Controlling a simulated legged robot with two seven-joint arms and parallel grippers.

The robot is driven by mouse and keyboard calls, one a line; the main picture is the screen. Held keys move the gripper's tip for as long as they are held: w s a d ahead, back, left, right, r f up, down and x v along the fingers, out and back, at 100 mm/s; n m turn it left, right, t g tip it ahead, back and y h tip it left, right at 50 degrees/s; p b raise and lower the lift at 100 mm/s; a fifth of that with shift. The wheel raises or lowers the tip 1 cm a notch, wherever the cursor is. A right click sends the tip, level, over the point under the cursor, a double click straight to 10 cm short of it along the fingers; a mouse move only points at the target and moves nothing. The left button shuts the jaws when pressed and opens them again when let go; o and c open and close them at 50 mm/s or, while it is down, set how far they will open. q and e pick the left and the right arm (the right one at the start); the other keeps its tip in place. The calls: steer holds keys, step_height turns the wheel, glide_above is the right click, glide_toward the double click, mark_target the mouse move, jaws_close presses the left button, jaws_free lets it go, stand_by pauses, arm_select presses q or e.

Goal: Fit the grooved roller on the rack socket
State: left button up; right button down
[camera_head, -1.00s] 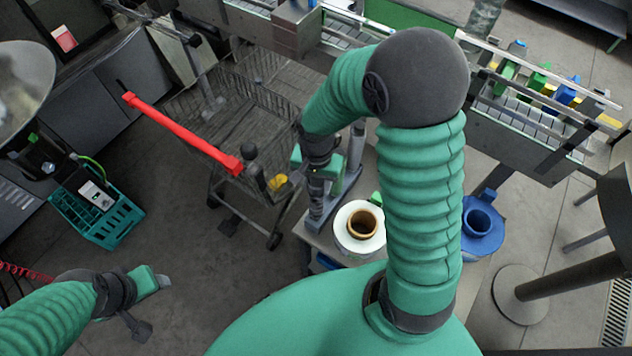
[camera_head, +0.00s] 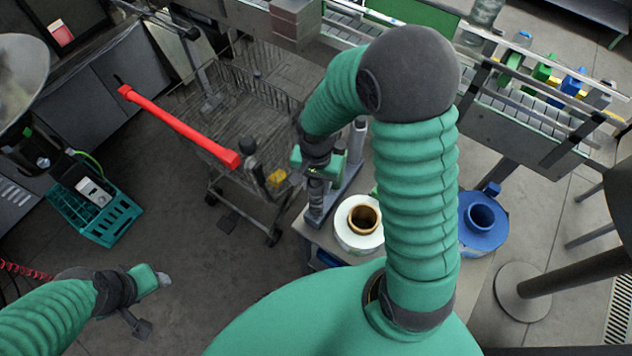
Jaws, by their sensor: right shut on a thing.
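My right gripper (camera_head: 318,162) hangs at centre with its green fingers pointing down, shut around the top of a slim grey upright piece (camera_head: 316,198), apparently the grooved roller. The piece stands upright at the near end of a grey rack (camera_head: 345,182). Its lower end is hard to see, so I cannot tell whether it is in the socket. A second pale post (camera_head: 356,138) rises from the rack's far end. My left gripper (camera_head: 152,300) is low at the left, over the floor, away from the rack. Its finger gap is unclear.
A white reel (camera_head: 350,240) with a brown core stands right of the rack on the bench; a blue reel (camera_head: 492,240) is farther right. A wire trolley (camera_head: 205,125) with a red handle (camera_head: 185,130) stands left. A teal crate (camera_head: 100,225) is on the floor. A conveyor (camera_head: 490,125) runs behind.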

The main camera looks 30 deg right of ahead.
steer(key=c, duration=0.8)
jaws_free()
step_height(320, 180, up, 17)
steer(key=b, duration=0.1)
steer(key=shift+f, duration=0.1)
